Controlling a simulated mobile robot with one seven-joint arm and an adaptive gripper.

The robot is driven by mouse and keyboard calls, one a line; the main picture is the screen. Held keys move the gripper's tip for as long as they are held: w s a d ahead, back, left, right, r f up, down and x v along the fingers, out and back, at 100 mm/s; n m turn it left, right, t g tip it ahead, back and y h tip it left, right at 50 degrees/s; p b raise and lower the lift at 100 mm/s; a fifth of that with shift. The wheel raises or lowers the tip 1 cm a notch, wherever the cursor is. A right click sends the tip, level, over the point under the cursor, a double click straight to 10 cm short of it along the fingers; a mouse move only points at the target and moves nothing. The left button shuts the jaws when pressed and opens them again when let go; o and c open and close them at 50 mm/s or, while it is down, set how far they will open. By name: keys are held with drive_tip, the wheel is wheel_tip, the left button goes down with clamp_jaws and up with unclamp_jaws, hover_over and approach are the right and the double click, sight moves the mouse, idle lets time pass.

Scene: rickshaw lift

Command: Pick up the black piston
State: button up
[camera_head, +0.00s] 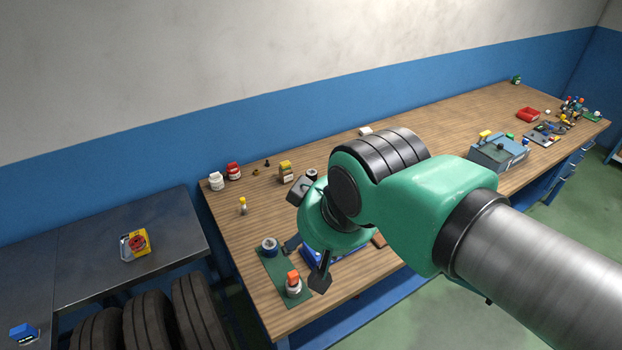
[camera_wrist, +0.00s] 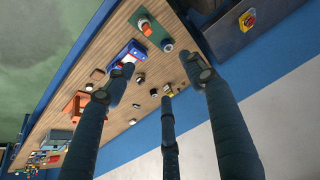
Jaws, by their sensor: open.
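My gripper (camera_wrist: 160,75) is open, with three dark fingers spread and nothing between them in the wrist view. In the head view my gripper (camera_head: 304,240) hangs over the near left part of the wooden bench (camera_head: 235,262). I cannot tell for sure which thing is the black piston. Small dark parts lie on the bench in the wrist view, one a round dark piece (camera_wrist: 140,78) and another a dark piece (camera_wrist: 154,91), both apart from the fingers. My arm hides part of the bench in the head view.
A blue tray (camera_head: 349,252) is partly behind my gripper. A grey toolbox (camera_head: 497,154) stands farther right. The bench's left part has clear wood.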

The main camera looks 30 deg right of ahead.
drive_tip(key=shift+o, duration=1.1)
drive_tip(key=w+d+r+m+p, duration=0.1)
drive_tip(key=w+d+r+p, duration=0.15)
drive_tip(key=w, duration=0.75)
drive_tip(key=w+d+r+p, duration=0.2)
drive_tip(key=w+d, duration=0.1)
drive_tip(key=w, duration=0.6)
drive_tip(key=w+d+f+m+h+p, duration=0.15)
drive_tip(key=w+d, duration=0.25)
drive_tip(key=w, duration=0.4)
drive_tip(key=w+d+f+p, duration=0.1)
drive_tip(key=w+d+f, duration=0.25)
drive_tip(key=w, duration=0.55)
drive_tip(key=w+d+f+m+g+p, duration=0.1)
drive_tip(key=w+d+f+p, duration=0.3)
drive_tip(key=w+d+f, duration=0.8)
drive_tip(key=w+d+f+p, duration=0.1)
drive_tip(key=w+d+f, duration=0.2)
drive_tip(key=f, duration=0.5)
drive_tip(key=w+d+f+m+p, duration=0.1)
drive_tip(key=w+d+f, duration=0.3)
drive_tip(key=f, duration=0.5)
drive_tip(key=shift+d, duration=0.85)
